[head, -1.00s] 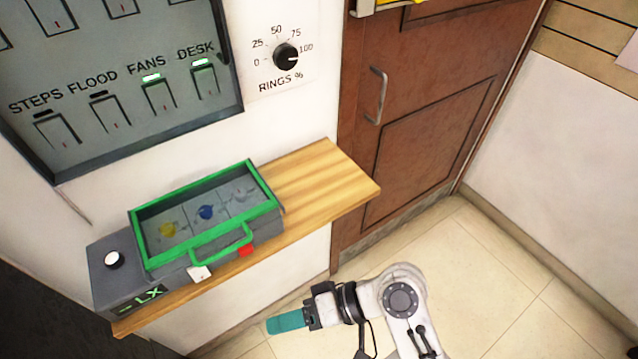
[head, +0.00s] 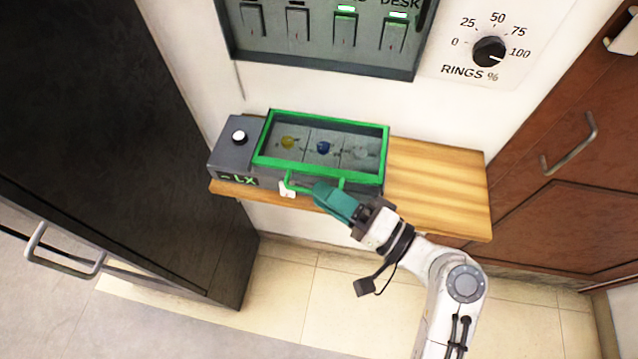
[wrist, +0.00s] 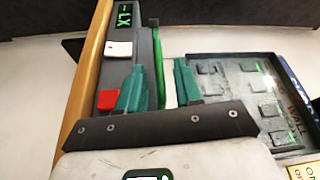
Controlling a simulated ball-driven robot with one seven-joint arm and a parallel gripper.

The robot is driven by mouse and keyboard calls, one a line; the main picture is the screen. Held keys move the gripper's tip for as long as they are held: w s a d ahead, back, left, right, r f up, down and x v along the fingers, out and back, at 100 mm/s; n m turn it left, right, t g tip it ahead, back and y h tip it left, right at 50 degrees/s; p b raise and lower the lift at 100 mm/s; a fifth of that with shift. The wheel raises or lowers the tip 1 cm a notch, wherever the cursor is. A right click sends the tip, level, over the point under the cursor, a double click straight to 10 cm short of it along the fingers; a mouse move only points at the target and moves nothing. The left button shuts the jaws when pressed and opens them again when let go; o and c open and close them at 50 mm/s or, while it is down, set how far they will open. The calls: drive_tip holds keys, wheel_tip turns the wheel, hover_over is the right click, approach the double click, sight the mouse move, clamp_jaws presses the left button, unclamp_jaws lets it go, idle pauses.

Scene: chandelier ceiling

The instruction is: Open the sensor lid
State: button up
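The sensor box (head: 236,160) is grey and sits on a wooden shelf. Its lid (head: 272,137) has a green frame with a clear pane and lies shut. Yellow, blue and clear pieces show through the pane. The lid's green handle (head: 290,182) is at the front edge, partly hidden by my gripper (head: 326,196). In the wrist view my gripper (wrist: 160,84) has its two teal fingers apart, with a green strip of the lid or handle (wrist: 158,75) showing between them. I cannot tell whether the fingers touch it.
The wooden shelf (head: 437,185) is bare to the right of the box. A white knob (head: 239,137) is on the box's left part. A switch panel (head: 320,58) and a RINGS dial (head: 489,51) are on the wall above. A dark cabinet or door (head: 110,130) stands at left, a brown door (head: 560,200) at right.

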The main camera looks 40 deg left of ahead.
drive_tip(key=shift+s+a, duration=0.25)
drive_tip(key=shift+a, duration=1)
drive_tip(key=shift+c, duration=0.3)
clamp_jaws()
